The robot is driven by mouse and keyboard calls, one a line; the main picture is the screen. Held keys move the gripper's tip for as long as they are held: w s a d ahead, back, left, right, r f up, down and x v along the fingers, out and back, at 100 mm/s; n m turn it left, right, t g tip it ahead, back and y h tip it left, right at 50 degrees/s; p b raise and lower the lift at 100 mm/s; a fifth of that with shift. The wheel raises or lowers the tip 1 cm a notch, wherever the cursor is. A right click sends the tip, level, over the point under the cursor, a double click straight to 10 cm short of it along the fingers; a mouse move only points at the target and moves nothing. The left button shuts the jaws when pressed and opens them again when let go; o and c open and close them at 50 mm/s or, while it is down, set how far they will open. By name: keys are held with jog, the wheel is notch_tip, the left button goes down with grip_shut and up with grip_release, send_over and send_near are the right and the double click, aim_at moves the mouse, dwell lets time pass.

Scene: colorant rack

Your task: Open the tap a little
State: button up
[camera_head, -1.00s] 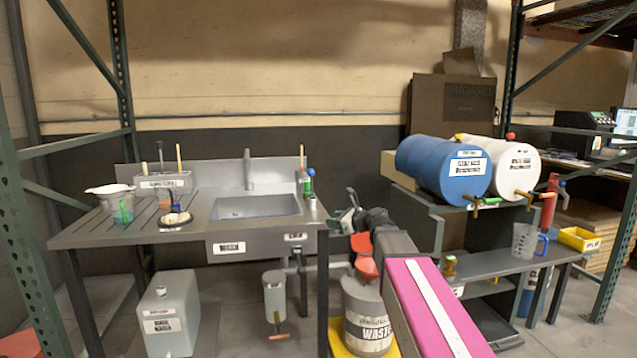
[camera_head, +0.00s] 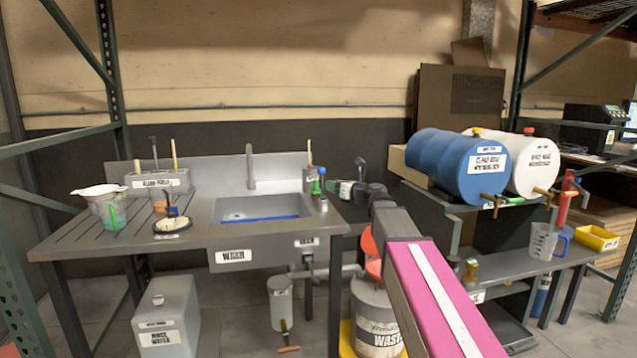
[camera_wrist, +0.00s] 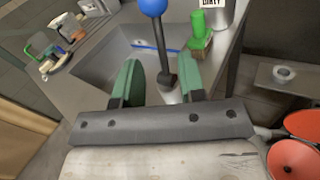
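The sink's grey spout (camera_head: 249,168) rises behind the basin in the head view. A lever with a blue ball knob (camera_head: 321,171) stands at the sink's right side. In the wrist view the blue knob (camera_wrist: 153,7) is at the top edge, on a dark stem (camera_wrist: 165,55). My gripper (camera_head: 345,189) is just right of the lever in the head view. In the wrist view my gripper (camera_wrist: 161,72) has its green fingers apart, one on each side of the stem's lower part. No contact shows, and I cannot tell the depth between them.
Orange-red funnels (camera_wrist: 295,155) are at the lower right, above the waste bucket (camera_head: 376,318). Blue and white drums (camera_head: 470,165) lie on the right shelf.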

aim_at(322, 182)
jog(key=x, duration=0.8)
jog(key=shift+w, duration=0.1)
grip_shut()
